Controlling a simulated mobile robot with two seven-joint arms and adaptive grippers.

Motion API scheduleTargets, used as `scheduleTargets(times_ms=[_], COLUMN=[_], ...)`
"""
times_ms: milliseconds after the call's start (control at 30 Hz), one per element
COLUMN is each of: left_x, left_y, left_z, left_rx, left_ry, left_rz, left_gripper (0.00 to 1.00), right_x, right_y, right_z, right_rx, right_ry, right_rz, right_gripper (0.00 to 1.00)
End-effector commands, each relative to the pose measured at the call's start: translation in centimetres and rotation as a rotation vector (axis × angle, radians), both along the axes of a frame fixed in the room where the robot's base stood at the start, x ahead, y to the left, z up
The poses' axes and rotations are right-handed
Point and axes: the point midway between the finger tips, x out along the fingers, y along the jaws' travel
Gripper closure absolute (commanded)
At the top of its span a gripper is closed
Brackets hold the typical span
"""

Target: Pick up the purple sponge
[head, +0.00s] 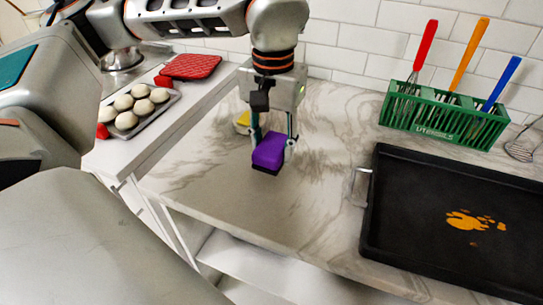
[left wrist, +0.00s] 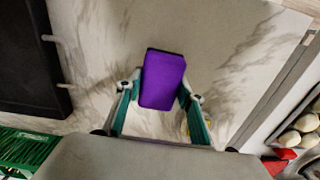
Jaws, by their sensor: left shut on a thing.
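The purple sponge (head: 269,150) is a small block with a dark underside. In the head view it is near the middle of the marble counter, below my left gripper (head: 271,138). My left gripper is shut on it, with one finger on each side. In the left wrist view the sponge (left wrist: 163,80) sits between the two green fingers of the left gripper (left wrist: 159,95), with a dark edge at its far end. I cannot tell whether it still touches the counter. My right gripper is not in view.
A black tray (head: 400,200) with an orange stain lies at the right. A green utensil basket (head: 440,115) stands behind it. A yellow item (head: 242,121) is behind the gripper. A tray of buns (head: 147,124) and a red pad (head: 190,66) are at the left. The front counter is clear.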

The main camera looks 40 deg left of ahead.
Motion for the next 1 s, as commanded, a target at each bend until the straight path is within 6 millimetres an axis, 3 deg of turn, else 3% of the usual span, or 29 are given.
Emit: scheduleTargets(times_ms=[33,200,500,700,1000], left_x=[0.1,0.1,0.0,0.0,0.0], left_y=[0.0,0.0,0.0,0.0,0.0], left_z=[1.8,6.8,13.4,15.3,15.7], left_rx=[0.000,-0.001,0.000,0.000,0.000], left_ry=[-0.009,-0.011,-0.006,-0.002,-0.001], left_rz=[-0.001,0.001,0.001,0.000,-0.002], left_gripper=[0.77,0.77,0.77,0.77,0.77], right_x=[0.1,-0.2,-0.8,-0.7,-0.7], right_y=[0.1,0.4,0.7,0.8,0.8], right_z=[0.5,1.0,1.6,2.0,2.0], right_rx=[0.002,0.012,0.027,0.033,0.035], right_ry=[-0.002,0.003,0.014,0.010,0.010], right_rz=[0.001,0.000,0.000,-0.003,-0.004], right_gripper=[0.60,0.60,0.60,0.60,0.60])
